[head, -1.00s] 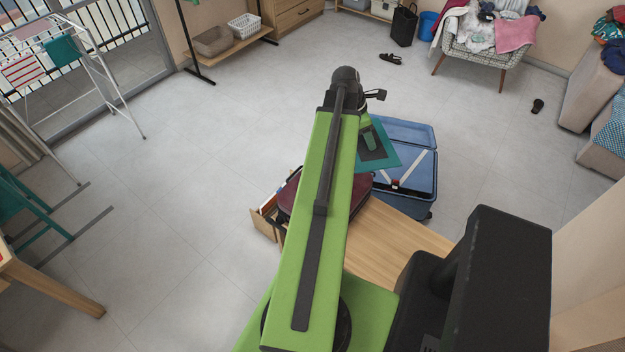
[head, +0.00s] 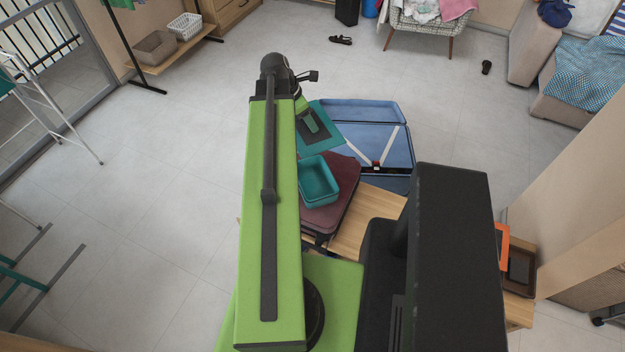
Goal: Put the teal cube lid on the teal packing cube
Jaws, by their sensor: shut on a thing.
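The teal cube lid (head: 327,139) is a flat teal panel held out at the far end of my arm. My gripper (head: 311,122) is shut on it, with the fingers partly hidden by the wrist. The teal packing cube (head: 319,196) is an open, empty-looking box on a maroon case. The cube stands nearer to me than the lid, just right of my arm. The lid is apart from the cube's opening, beyond its far side in the picture. My arm hides what lies to the left.
The maroon case (head: 340,207) lies on a wooden bench (head: 378,215). An open blue suitcase (head: 360,110) is behind the lid on the right. An orange-edged item and a brown tray (head: 521,265) are at the bench's right end.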

